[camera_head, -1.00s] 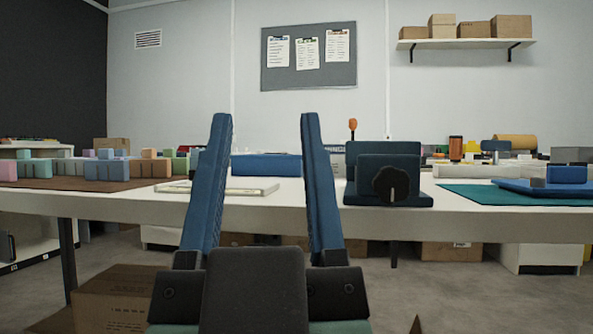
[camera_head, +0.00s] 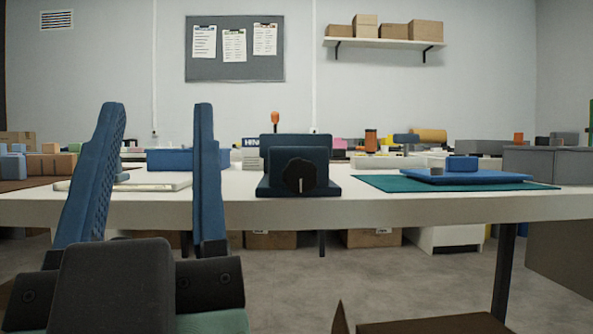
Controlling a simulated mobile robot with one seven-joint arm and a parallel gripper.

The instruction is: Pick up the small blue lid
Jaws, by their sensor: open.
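My gripper (camera_head: 158,110) is open and empty, with two long blue fingers pointing up and forward at the left of the view, in front of the table's near edge. A small blue block-like piece (camera_head: 462,163) lies on a flat blue board (camera_head: 470,178) over a teal mat (camera_head: 385,184), on the right part of the table. It may be the small blue lid, but I cannot tell for sure. A larger blue box (camera_head: 170,160) stands on the table, seen partly between and behind my fingers. My gripper is apart from all of these.
A dark blue device with a black knob (camera_head: 300,177) stands mid-table. A flat pale slab (camera_head: 155,181) lies behind my fingers. Grey boxes (camera_head: 545,165) stand at the right. A brown carton (camera_head: 435,326) is low in front. The white table (camera_head: 340,210) has a bare front strip.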

